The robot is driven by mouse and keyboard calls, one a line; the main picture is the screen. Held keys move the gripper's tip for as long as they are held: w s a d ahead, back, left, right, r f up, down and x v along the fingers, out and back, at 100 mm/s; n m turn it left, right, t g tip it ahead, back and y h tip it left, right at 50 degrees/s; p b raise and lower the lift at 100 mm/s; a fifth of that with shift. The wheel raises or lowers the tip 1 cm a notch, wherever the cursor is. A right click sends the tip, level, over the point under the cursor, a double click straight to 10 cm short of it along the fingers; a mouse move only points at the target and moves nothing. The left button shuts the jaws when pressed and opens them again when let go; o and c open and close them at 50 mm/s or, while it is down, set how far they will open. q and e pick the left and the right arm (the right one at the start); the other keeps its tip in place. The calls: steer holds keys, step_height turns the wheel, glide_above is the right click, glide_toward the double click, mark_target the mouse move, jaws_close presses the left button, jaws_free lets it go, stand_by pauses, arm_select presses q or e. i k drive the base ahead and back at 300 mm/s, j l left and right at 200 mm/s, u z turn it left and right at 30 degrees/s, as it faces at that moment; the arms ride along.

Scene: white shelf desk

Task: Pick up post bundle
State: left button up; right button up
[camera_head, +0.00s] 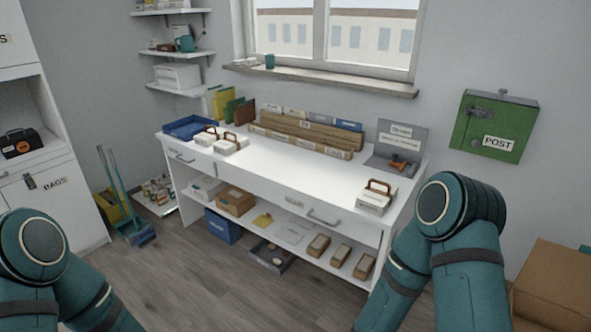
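No label here reads as a post bundle, so I cannot tell for sure which thing it is. White packets with brown handles lie on the white shelf desk (310,168). One packet (375,199) is alone near the desk's right front. Two more, a nearer one (230,145) and one behind it (205,138), sit close together at the left. A green box labelled POST (494,125) hangs on the wall to the right. My teal arms come in at the lower left and lower right. Neither gripper shows, and both arms are apart from the packets.
A blue tray (186,127) is at the desk's left end. Long cardboard pieces (308,136) line its back, beside a grey board (398,142). The desk's middle is clear. A cardboard box (555,287) stands at the right, a broom (128,205) at the left.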

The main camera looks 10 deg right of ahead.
mark_target(228, 146)
steer(key=i+j+u, duration=0.4)
steer(key=i, duration=0.2)
steer(key=i+j+u, duration=0.15)
steer(key=i+u, duration=0.25)
steer(key=i, duration=0.25)
steer(key=i+u, duration=0.4)
steer(key=i, duration=0.25)
steer(key=i+z, duration=0.25)
steer(key=i, duration=0.15)
steer(key=i+j+z, duration=0.25)
steer(key=i, duration=0.15)
steer(key=i+j+z, duration=0.25)
steer(key=i, duration=0.15)
steer(key=i+z, duration=0.2)
steer(key=z, duration=0.25)
steer(key=i+j+z, duration=0.15)
steer(key=z, duration=0.25)
steer(key=i+j+z, duration=0.15)
steer(key=z, duration=0.3)
steer(key=i+j+z, duration=0.1)
steer(key=z, duration=0.3)
steer(key=i+j+z, duration=0.1)
steer(key=j+z, duration=0.2)
steer(key=z, duration=0.15)
steer(key=j+z, duration=0.25)
steer(key=z, duration=0.15)
